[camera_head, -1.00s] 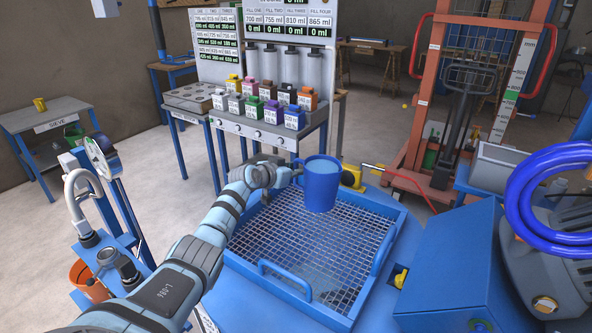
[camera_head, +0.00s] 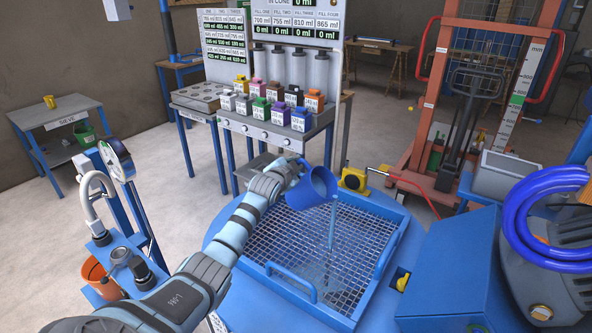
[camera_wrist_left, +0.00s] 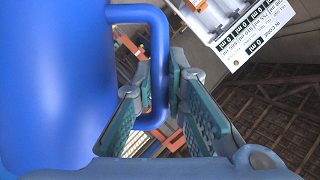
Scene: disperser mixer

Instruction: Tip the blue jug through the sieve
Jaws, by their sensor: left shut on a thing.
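The blue jug (camera_head: 312,184) is tilted to the right above the sieve, and a thin stream of clear liquid (camera_head: 333,222) falls from its lip onto the mesh. The sieve (camera_head: 276,238) is a metal grid in a blue frame with a blue handle at its front. My left gripper (camera_head: 292,172) is shut on the jug's handle. In the left wrist view the jug (camera_wrist_left: 55,85) fills the left side, and its handle (camera_wrist_left: 158,60) runs between the fingers of the gripper (camera_wrist_left: 160,95). My right gripper is not in view.
A blue box (camera_head: 449,268) stands right of the sieve, with blue hose coils (camera_head: 520,215) beyond. A dispenser bench (camera_head: 275,125) with several coloured blocks is behind. A side table labelled SIEVE (camera_head: 60,117) stands at far left.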

